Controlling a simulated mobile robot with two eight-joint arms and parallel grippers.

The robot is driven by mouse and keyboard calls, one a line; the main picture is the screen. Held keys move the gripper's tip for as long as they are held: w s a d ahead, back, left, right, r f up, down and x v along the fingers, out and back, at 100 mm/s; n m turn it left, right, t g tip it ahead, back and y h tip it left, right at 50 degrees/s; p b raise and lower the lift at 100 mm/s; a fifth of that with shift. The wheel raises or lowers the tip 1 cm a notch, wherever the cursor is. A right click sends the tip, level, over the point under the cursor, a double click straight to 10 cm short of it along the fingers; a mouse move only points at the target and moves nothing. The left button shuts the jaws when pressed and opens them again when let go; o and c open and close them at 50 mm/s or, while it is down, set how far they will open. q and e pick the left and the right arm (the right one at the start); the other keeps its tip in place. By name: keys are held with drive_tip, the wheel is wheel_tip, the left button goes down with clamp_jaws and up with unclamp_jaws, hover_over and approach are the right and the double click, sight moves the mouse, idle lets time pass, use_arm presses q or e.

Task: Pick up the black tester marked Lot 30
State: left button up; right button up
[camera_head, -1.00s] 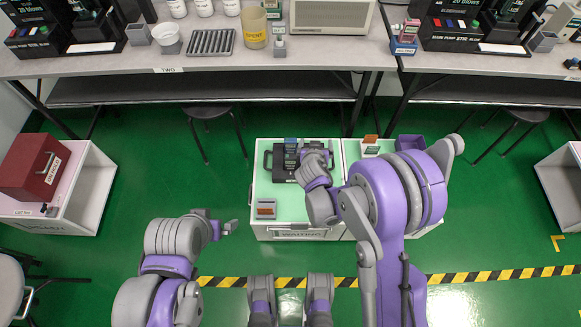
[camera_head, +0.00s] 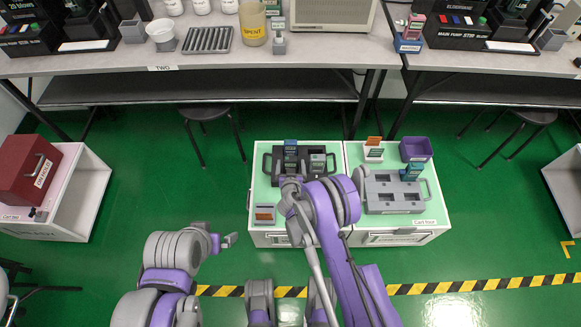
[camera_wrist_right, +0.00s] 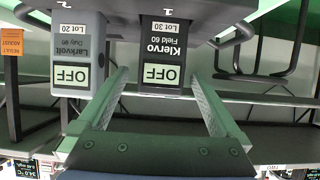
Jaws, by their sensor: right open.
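The black tester marked Lot 30 (camera_wrist_right: 165,50), labelled Klervo Field 60 with an OFF screen, shows upside down in the right wrist view. My right gripper (camera_wrist_right: 159,84) is open, its fingers apart to either side of the tester's near end; contact cannot be told. A grey tester marked Lot 20 (camera_wrist_right: 78,60) stands beside it, outside the fingers. In the head view my right gripper (camera_head: 290,184) is at the near side of the black tray (camera_head: 266,163); the black tester is hard to pick out there. My left gripper (camera_head: 230,240) is away from the cart, its jaws unclear.
A small grey holder (camera_head: 264,214) sits at the cart's front left. A grey tray (camera_head: 393,207) and a purple bin (camera_head: 416,149) are on the right cart. The workbench (camera_head: 130,64) runs behind.

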drive_tip(key=x, duration=0.5)
drive_tip(key=shift+w+r+b, duration=0.25)
drive_tip(key=shift+r+b, duration=0.15)
drive_tip(key=c, duration=1.5)
